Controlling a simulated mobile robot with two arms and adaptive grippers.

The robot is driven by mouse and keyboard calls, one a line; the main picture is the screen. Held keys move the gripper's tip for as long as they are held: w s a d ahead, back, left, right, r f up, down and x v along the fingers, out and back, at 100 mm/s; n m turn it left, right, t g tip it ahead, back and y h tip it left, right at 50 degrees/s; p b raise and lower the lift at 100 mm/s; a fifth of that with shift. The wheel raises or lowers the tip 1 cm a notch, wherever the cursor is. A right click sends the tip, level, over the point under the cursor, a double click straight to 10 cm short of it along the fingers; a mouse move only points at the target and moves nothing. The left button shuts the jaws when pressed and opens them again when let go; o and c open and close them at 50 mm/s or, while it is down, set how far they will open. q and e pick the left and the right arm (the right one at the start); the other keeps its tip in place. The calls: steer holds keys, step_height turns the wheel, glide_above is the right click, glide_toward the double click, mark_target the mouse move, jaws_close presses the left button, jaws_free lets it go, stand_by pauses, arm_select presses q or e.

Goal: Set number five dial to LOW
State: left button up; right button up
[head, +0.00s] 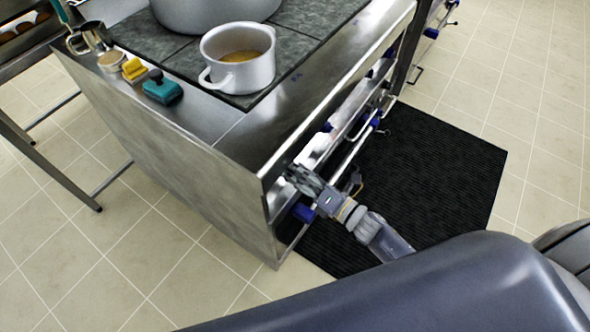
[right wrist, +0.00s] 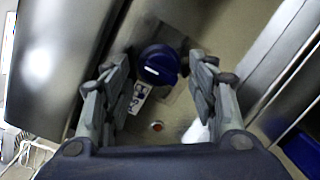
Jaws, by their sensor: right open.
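A round dark blue dial (right wrist: 163,62) with a short white mark on its left part shows in the right wrist view, on a metal front panel. A small white label (right wrist: 138,98) with a dark symbol sits beside it; I cannot read a clear number. My right gripper (head: 292,174) is open at the near end of the stove's front in the head view. In the right wrist view its fingers (right wrist: 160,80) stand to either side of the dial, with gaps showing and nothing gripped. In the head view the gripper hides this dial. My left gripper is not in view.
The metal stove (head: 180,170) carries a white pot (head: 238,75) with yellowish liquid and a large stockpot (head: 215,12). Bars run along its front. A black mat (head: 440,165) lies on the tiled floor. A small reddish light (right wrist: 157,126) is below the dial.

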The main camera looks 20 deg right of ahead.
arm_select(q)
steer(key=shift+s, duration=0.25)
arm_select(e)
steer(key=shift+w+a, duration=0.15)
steer(key=shift+w, duration=0.1)
steer(key=c, duration=1.1)
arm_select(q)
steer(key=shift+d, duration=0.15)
arm_select(e)
steer(key=shift+o, duration=0.2)
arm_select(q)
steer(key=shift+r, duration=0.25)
arm_select(e)
steer(key=shift+r+m, duration=0.1)
steer(key=shift+m, duration=0.3)
arm_select(q)
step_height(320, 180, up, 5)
steer(key=p, duration=0.5)
arm_select(e)
steer(key=m+g, duration=0.1)
steer(key=m, duration=0.5)
steer(key=m+y, duration=0.1)
steer(key=m, duration=0.5)
steer(key=m+g, duration=0.1)
steer(key=m, duration=0.6)
steer(key=shift+w+d+r+g, duration=0.2)
steer(key=shift+d+g, duration=0.05)
steer(key=shift+g, duration=0.05)
